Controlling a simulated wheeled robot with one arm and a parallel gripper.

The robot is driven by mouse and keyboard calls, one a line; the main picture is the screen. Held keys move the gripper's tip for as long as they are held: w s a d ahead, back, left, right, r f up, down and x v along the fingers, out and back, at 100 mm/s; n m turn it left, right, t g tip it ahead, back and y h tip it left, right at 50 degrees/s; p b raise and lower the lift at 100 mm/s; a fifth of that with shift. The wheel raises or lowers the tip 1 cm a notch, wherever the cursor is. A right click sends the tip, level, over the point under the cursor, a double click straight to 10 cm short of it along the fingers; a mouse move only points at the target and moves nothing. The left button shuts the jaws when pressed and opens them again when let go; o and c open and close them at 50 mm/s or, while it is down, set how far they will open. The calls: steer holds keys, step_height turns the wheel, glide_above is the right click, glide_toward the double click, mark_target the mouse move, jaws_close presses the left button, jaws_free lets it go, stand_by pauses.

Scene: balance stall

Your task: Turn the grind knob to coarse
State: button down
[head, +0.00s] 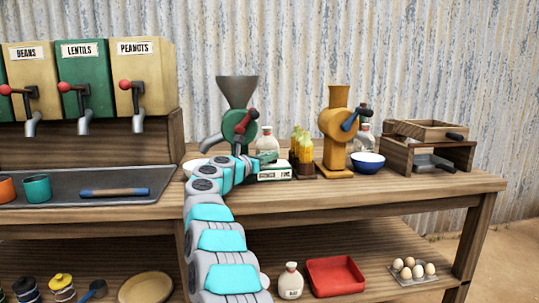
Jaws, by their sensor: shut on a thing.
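A green grinder (229,128) with a grey funnel hopper (237,90) stands on the counter. A red-ended crank (249,117) is on its front. My arm reaches up from the bottom, and my gripper (256,160) is low at the grinder's front right, shut. The wrist hides what is between the jaws; by its place at the grinder this appears to be the grind knob, but I cannot see the knob's setting. A white label (275,174) beside the gripper has small text that seems to end in "FINE".
Dispensers (85,85) are at left. The counter's front right (420,188) is clear.

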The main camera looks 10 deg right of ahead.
steer(key=shift+r, duration=0.15)
steer(key=c, duration=0.9)
jaws_free()
steer(key=shift+o, duration=0.2)
steer(key=shift+f+n+t+y+b, duration=0.35)
steer(key=shift+t+y+b, duration=0.2)
steer(key=shift+b, duration=0.65)
